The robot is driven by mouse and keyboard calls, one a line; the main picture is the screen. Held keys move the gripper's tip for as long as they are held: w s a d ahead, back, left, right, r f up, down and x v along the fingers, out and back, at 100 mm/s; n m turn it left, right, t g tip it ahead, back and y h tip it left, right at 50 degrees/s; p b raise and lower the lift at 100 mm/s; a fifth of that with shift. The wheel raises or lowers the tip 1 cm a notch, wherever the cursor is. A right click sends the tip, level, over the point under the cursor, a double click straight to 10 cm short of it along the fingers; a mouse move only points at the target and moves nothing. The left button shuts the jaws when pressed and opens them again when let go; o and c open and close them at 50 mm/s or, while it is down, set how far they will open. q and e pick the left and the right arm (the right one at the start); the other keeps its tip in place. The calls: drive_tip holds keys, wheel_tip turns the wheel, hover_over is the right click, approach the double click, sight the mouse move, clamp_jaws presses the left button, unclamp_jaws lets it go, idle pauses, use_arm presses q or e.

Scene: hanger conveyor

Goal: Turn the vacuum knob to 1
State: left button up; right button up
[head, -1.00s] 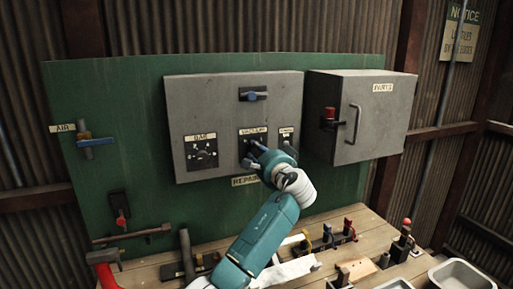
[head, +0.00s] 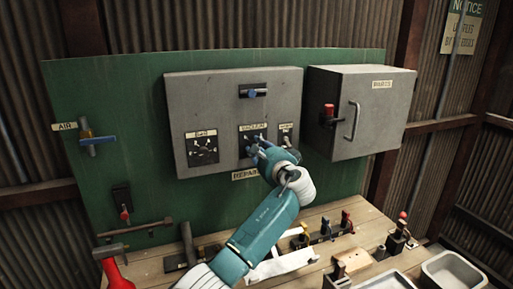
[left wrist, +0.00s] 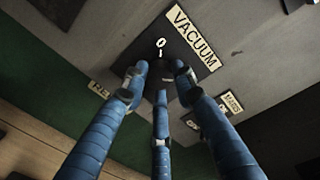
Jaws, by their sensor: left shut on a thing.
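The vacuum knob (left wrist: 163,82) is dark and sits on a black plate under the VACUUM label (left wrist: 194,38) in the left wrist view. A white 0 mark (left wrist: 161,43) shows on the plate by the knob. The blue fingers of my left gripper (left wrist: 157,88) are closed around the knob and hide part of it. In the head view my left gripper (head: 259,153) is at the vacuum plate on the grey panel (head: 215,100) and covers most of the knob. The 1 mark cannot be made out. My right gripper is not in view.
A gauge knob plate (head: 202,149) is left of the vacuum plate, and a small labelled switch (head: 286,128) is close on its right. A grey parts cabinet (head: 360,115) stands at right. Tools lie on the workbench (head: 215,215) below.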

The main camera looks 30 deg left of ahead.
use_arm(q)
drive_tip(key=shift+w+d+r, duration=0.1)
drive_tip(key=shift+d+r, duration=0.05)
drive_tip(key=o, duration=1.1)
drive_tip(key=shift+o, duration=0.3)
drive_tip(key=shift+w+d, duration=0.1)
drive_tip(key=shift+d, duration=0.05)
drive_tip(key=v, duration=1.2)
